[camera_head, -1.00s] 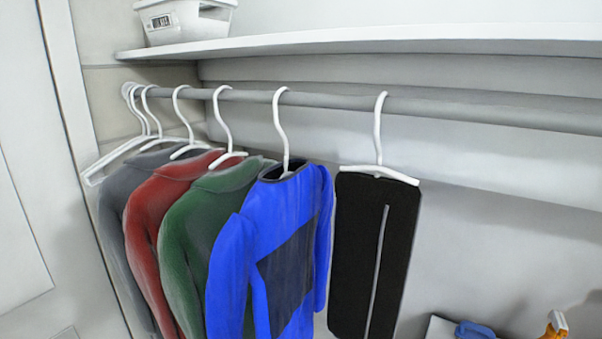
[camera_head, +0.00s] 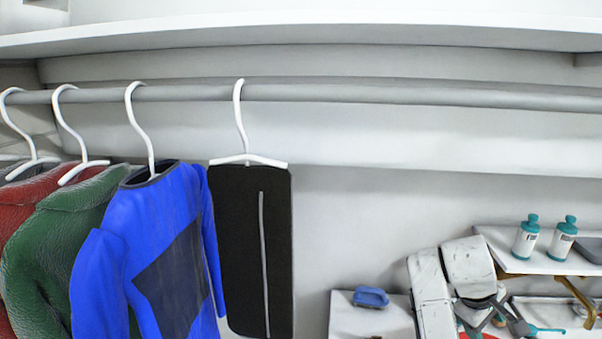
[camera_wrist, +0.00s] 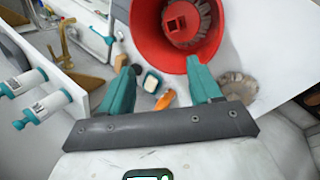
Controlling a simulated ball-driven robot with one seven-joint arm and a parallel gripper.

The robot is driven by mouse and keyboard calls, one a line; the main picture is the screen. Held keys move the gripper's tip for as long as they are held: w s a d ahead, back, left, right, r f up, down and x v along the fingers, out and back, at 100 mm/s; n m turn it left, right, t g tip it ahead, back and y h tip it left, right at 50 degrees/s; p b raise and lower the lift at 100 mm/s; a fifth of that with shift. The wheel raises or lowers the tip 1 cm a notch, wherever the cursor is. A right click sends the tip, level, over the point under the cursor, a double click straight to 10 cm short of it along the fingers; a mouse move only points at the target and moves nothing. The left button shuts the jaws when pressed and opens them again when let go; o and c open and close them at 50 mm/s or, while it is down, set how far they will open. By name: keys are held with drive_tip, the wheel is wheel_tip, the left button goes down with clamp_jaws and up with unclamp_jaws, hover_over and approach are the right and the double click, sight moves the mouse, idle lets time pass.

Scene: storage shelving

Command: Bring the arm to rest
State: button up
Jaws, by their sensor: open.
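My gripper (camera_wrist: 160,78) shows in the wrist view with its two teal fingers spread apart and nothing between them. Beyond the fingertips is a red round container (camera_wrist: 145,30) with a grey ridged part inside it. In the head view my white arm is folded at the lower right, and my gripper (camera_head: 502,318) is partly hidden by the arm and small there. It is below and right of the hanging clothes, close to the shelf boards.
A blue jacket (camera_head: 95,265) and a black garment (camera_head: 228,250) hang from a grey rail (camera_head: 400,92) with other clothes. Two white bottles with teal caps (camera_head: 526,238) stand on a right shelf. A blue object (camera_head: 370,297) lies on a lower board. The wall between is bare.

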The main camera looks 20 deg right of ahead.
drive_tip(key=s+a+f+t+y+b, duration=0.1)
drive_tip(key=s+a+f, duration=0.2)
drive_tip(key=a+f, duration=0.45)
drive_tip(key=s+a+f+t+y+b, duration=0.1)
drive_tip(key=s+a+f, duration=0.3)
drive_tip(key=a+f, duration=0.3)
drive_tip(key=s+a+f+y+b, duration=0.1)
drive_tip(key=s+a+f, duration=0.2)
drive_tip(key=s+a, duration=0.3)
drive_tip(key=s+a+f+m+y, duration=0.1)
drive_tip(key=s+a+f+y, duration=0.1)
drive_tip(key=s+a+f, duration=0.2)
drive_tip(key=shift+s+a+b, duration=0.4)
drive_tip(key=shift+s+a, duration=0.55)
drive_tip(key=shift+s, duration=0.2)
drive_tip(key=shift+c, duration=0.2)
